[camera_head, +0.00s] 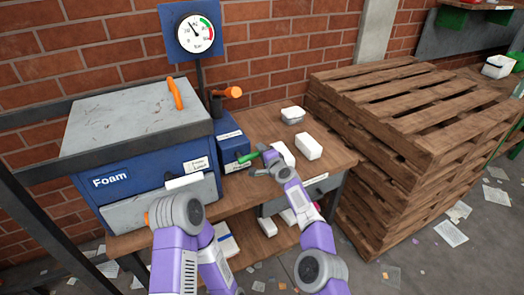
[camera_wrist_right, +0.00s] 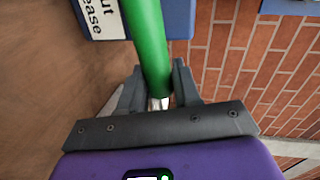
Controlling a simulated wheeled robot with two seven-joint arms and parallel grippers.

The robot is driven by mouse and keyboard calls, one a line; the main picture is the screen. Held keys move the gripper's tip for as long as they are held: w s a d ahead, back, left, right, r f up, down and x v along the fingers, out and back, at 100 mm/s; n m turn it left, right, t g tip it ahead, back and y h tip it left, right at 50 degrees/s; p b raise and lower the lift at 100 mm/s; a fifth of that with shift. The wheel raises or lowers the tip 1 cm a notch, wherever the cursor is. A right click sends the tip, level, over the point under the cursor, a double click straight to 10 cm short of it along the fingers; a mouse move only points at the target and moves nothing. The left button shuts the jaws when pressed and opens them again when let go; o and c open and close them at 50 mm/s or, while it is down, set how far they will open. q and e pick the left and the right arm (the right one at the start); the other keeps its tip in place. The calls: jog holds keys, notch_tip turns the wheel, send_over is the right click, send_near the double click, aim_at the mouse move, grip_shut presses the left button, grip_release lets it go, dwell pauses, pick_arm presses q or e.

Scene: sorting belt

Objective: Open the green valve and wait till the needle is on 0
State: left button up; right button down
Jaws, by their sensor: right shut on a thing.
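The green valve handle (camera_head: 247,158) sticks out beside the blue box at the middle of the head view. In the right wrist view the green handle (camera_wrist_right: 149,40) runs down between my fingers, with a short metal stem at its lower end. My right gripper (camera_head: 267,162) is shut on it; the fingers (camera_wrist_right: 156,88) stand on both sides of the stem end. The round gauge (camera_head: 195,33) is on a blue plate above; its dark needle points up and left, and its numbers are too small to read. My left arm shows, but its gripper cannot be made out.
A blue Foam machine (camera_head: 150,180) with an orange lever (camera_head: 175,93) fills the left of the workbench (camera_head: 262,118). An orange-ended valve (camera_head: 233,92) stands behind the blue box (camera_head: 230,143). White blocks (camera_head: 308,146) lie right of my gripper. Stacked wooden pallets (camera_head: 400,130) stand at right.

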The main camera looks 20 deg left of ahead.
jog(key=shift+f+m+b, duration=0.3)
jog(key=shift+f+m, duration=0.2)
jog(key=shift+f, duration=0.1)
jog(key=shift+s+a+f, duration=0.1)
jog(key=c, duration=0.9)
grip_release()
